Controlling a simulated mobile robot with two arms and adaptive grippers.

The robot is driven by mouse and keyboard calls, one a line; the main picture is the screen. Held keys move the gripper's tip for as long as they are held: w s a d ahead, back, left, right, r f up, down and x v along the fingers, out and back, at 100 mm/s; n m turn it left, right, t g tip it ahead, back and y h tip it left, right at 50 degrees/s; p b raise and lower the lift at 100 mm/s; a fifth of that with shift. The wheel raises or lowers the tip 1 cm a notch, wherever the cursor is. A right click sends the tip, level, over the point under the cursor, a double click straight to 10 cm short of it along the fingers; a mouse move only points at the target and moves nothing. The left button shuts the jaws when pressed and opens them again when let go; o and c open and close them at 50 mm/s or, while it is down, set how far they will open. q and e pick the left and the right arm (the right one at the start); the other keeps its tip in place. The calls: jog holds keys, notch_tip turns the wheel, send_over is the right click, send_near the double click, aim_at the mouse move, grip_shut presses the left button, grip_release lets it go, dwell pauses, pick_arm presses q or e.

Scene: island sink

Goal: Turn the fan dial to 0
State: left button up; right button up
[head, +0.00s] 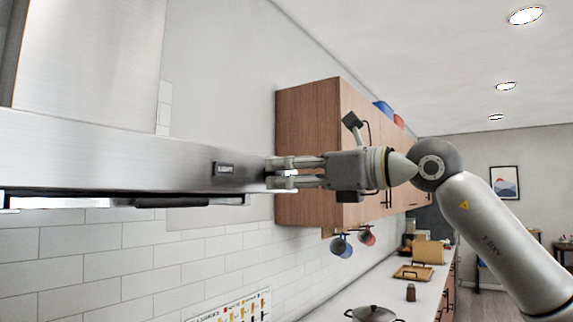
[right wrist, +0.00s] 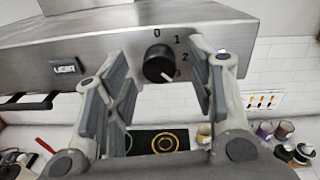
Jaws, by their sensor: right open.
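The black fan dial (right wrist: 159,64) is on the front of the steel range hood in the right wrist view. Its white pointer mark is at the lower right, by the partly hidden 3; the labels 0, 1 and 2 run from above it down its right side. My right gripper (right wrist: 160,82) is open, with one finger on each side of the dial and a visible gap to both. In the head view my right gripper (head: 274,173) reaches the right end of the hood front, and its fingers hide the dial. My left gripper is not in view.
The range hood (head: 100,150) has a LIGHT button (head: 224,169) left of my gripper. A wooden cabinet (head: 310,120) is close behind my right gripper. Hanging mugs (head: 341,246) and a pot (head: 373,313) are below.

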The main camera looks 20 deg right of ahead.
jog(key=shift+w+a, duration=0.25)
jog(key=shift+w, duration=0.1)
jog(key=shift+c, duration=0.4)
jog(key=c, duration=1)
jog(key=shift+o, duration=0.2)
